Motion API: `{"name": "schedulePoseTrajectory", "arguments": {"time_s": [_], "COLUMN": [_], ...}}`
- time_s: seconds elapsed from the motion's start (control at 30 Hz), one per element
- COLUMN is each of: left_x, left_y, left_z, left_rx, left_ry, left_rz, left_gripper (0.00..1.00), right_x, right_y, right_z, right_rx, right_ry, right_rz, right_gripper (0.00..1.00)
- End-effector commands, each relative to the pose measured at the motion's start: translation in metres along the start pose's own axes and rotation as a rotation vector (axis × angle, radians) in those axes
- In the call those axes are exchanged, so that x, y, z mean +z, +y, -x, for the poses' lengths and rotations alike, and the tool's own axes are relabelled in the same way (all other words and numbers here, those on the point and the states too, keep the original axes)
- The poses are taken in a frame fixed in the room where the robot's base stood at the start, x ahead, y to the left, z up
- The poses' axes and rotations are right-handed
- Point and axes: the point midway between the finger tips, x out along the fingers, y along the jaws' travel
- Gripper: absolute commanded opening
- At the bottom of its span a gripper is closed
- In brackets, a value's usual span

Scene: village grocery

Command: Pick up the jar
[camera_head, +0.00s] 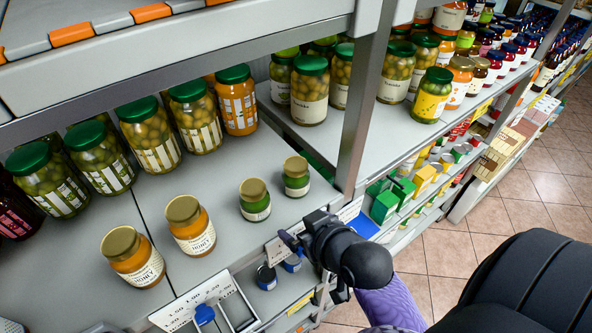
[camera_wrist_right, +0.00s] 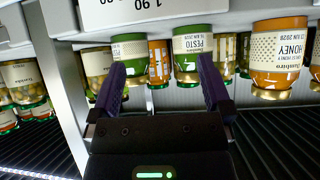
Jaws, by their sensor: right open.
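Two small green pesto jars with gold lids stand upright on the grey shelf, a left one (camera_head: 256,207) and a right one (camera_head: 297,181). Two orange honey jars (camera_head: 190,229) stand to their left. My right gripper (camera_head: 306,232) is at the shelf's front edge, in front of the pesto jars, apart from them and empty. In the right wrist view its fingers (camera_wrist_right: 162,78) are spread wide. The two pesto jars (camera_wrist_right: 130,52) (camera_wrist_right: 193,48) show beyond and between the fingers, lids toward the picture's bottom. My left gripper is out of view.
Larger green-lidded jars (camera_head: 150,137) stand behind on the same shelf. A grey upright post (camera_head: 361,100) rises just right of the pesto jars. A price rail (camera_head: 200,302) runs along the front edge. An upper shelf (camera_head: 180,50) overhangs the back. Bare shelf surrounds the small jars.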

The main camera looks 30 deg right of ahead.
Motion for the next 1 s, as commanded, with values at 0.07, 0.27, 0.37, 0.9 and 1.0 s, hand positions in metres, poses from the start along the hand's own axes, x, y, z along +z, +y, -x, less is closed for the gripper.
{"name": "schedulePoseTrajectory", "arguments": {"time_s": [0.07,0.27,0.37,0.9,1.0], "left_x": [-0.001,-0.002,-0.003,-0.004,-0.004], "left_y": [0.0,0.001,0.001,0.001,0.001], "left_z": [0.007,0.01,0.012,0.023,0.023], "left_rx": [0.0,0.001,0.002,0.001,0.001], "left_ry": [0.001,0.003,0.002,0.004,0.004], "left_rz": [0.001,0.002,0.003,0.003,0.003], "left_gripper": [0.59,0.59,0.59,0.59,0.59], "right_x": [-0.037,-0.065,-0.069,-0.081,-0.081], "right_y": [0.022,0.044,0.045,0.053,0.053], "right_z": [0.007,-0.006,-0.024,-0.084,-0.084], "right_rx": [0.06,0.117,0.115,0.114,0.114], "right_ry": [0.174,0.315,0.311,0.307,0.307], "right_rz": [-0.036,-0.058,-0.058,-0.056,-0.056], "right_gripper": [1.0,1.0,1.0,1.0,0.96]}}
